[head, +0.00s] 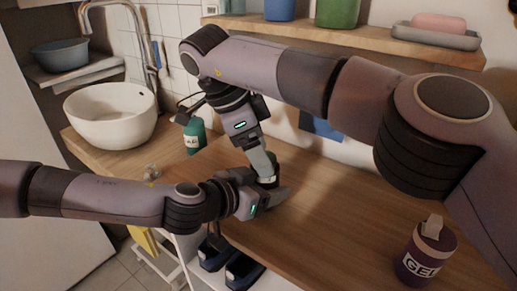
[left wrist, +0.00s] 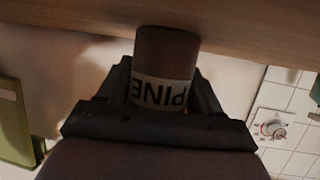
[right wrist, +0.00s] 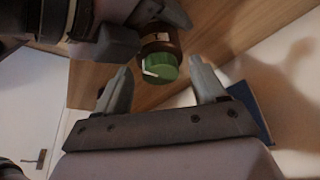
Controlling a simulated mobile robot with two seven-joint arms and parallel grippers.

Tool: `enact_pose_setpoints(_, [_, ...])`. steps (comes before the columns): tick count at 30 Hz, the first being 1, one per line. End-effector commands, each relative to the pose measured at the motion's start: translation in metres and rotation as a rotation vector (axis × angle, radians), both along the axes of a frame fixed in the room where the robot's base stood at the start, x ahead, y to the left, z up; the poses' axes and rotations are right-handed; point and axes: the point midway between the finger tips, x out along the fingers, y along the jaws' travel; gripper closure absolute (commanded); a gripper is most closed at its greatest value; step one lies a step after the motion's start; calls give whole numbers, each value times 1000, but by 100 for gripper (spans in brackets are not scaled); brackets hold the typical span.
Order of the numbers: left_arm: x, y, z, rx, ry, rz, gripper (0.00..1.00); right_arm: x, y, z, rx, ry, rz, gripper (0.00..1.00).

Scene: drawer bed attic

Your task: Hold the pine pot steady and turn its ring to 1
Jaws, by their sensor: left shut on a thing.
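The pine pot (head: 268,181) stands upright on the wooden counter, mostly hidden by my grippers in the head view. In the left wrist view the brown pot (left wrist: 167,50) shows its PINE label upside down. My left gripper (head: 266,194) is shut on the pot's body from the side. In the right wrist view the pot has a green top (right wrist: 162,68) with a white mark; I cannot make out numbers on its ring. My right gripper (right wrist: 160,82) is open above the pot, fingers pointing down, with the green top beyond and between its fingertips.
A purple GEL pot (head: 422,262) stands at the counter's right front. A green bottle (head: 194,137) and a white basin (head: 108,116) stand at the back left. A shelf (head: 350,40) with pots and a soap tray runs above.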

Motion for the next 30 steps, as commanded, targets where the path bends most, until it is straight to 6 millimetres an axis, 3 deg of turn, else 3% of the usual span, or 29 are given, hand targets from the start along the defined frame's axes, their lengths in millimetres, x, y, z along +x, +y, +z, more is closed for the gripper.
enact_pose_setpoints(8, [0,0,0,0,0,0,70,0,0,1,1,0,5,30])
enact_pose_setpoints(13, [0,0,0,0,0,0,70,-3,2,12,11,12,105,30])
enact_pose_setpoints(24, [0,0,0,0,0,0,70,-29,10,78,29,25,677,30])
enact_pose_setpoints(30, [0,0,0,0,0,0,70,-42,11,104,8,4,883,30])
